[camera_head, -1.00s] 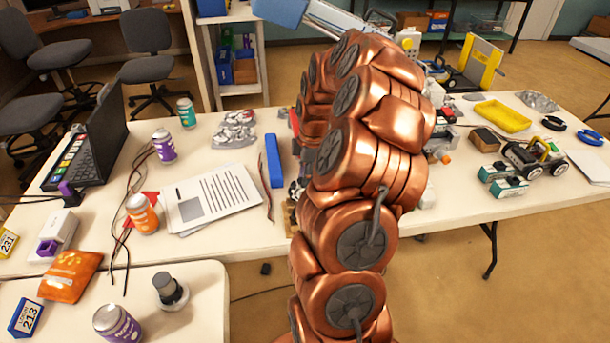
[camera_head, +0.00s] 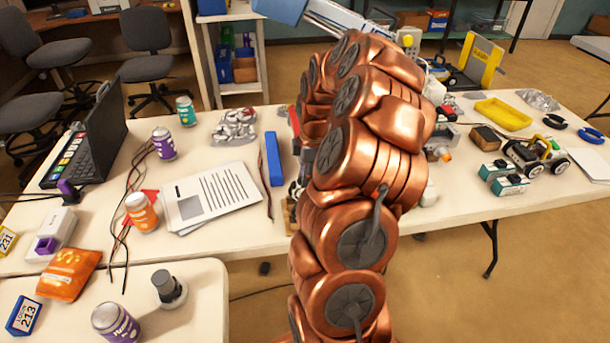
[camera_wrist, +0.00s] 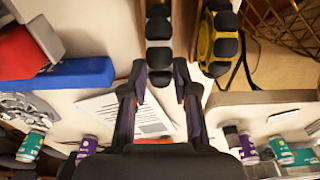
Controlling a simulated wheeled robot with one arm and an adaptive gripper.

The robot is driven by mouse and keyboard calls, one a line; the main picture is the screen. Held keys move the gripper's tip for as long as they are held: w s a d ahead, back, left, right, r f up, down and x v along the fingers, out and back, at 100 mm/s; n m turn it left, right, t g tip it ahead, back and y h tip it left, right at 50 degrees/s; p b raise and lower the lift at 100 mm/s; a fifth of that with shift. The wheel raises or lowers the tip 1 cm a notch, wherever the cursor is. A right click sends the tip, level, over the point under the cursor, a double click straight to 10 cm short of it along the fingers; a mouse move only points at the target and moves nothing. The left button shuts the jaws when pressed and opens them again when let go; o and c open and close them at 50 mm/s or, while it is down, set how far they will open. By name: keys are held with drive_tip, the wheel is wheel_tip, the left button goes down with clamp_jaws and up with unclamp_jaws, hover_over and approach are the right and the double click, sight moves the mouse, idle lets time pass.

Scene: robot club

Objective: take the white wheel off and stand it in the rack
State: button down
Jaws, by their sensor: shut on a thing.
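In the wrist view my gripper (camera_wrist: 159,76) has its two dark fingers on either side of a wheel (camera_wrist: 160,57) with black tread blocks, seen edge-on. The fingers are shut on it. Its hub faces are turned away, so its white colour does not show clearly. A wheel with a yellow hub and black tread (camera_wrist: 207,42) stands just to the right, apart from the fingers. In the head view my copper arm hides the gripper and the held wheel. I cannot make out the rack for certain.
A blue bar (camera_head: 274,158) and printed sheets (camera_head: 212,197) lie left of my arm. Cans, cables and a laptop (camera_head: 91,146) are further left. A small wheeled vehicle (camera_head: 535,157) and a yellow tray (camera_head: 503,115) are on the right. A golden lattice (camera_wrist: 285,25) shows in the wrist view.

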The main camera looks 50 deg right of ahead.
drive_tip(key=shift+f+b, duration=0.6)
drive_tip(key=shift+f, duration=0.15)
drive_tip(key=c, duration=0.8)
unclamp_jaws()
drive_tip(key=shift+r, duration=0.2)
drive_tip(key=shift+r+p, duration=0.7)
drive_tip(key=shift+r, duration=2.8)
drive_tip(key=shift+r, duration=0.1)
